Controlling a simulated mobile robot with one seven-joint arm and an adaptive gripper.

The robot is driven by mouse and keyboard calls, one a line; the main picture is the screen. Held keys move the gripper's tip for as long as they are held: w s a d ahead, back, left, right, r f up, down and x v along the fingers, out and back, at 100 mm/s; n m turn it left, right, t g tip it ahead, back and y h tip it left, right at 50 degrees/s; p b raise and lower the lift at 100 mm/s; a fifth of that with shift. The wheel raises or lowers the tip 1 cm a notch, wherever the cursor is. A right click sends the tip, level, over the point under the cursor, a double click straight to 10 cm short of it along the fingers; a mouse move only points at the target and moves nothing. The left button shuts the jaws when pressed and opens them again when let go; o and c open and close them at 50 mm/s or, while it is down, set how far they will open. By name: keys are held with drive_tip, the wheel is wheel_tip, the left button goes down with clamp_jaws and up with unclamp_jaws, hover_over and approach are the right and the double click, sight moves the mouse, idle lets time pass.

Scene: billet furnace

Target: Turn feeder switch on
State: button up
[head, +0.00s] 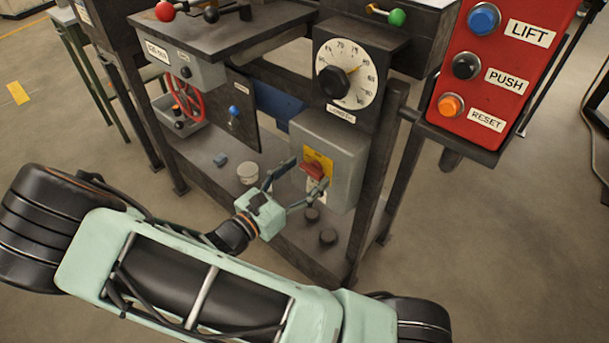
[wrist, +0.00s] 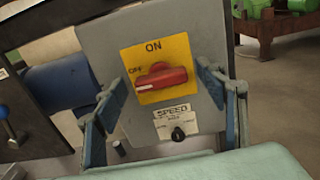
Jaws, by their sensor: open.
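A red rotary switch handle (wrist: 162,77) sits on a yellow plate (wrist: 177,48) on the front of a grey box (head: 342,150). The plate reads ON at the top and OFF at the left. The handle lies roughly level, its white-marked end toward OFF. I see no clear contact.
Below the plate is a small black knob (wrist: 178,134) by a SPEED label. A dial (head: 347,73) is above the box. A red panel (head: 500,70) with LIFT, PUSH and RESET buttons is at the right. A white cup (head: 247,174) and dark round pieces (head: 328,237) stand on the lower shelf.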

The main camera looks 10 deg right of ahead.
drive_tip(key=c, duration=1.2)
drive_tip(key=shift+o, duration=0.2)
drive_tip(key=shift+m, duration=0.3)
drive_tip(key=m, duration=0.3)
drive_tip(key=shift+s+m+p, duration=0.1)
drive_tip(key=shift+m+p, duration=0.2)
drive_tip(key=shift+m, duration=0.1)
drive_tip(key=m, duration=0.4)
drive_tip(key=shift+f, duration=0.1)
drive_tip(key=m+b, duration=0.1)
drive_tip(key=m, duration=0.4)
drive_tip(key=shift+d+f, duration=0.1)
drive_tip(key=shift+m+b, duration=0.7)
drive_tip(key=shift+m, duration=1.6)
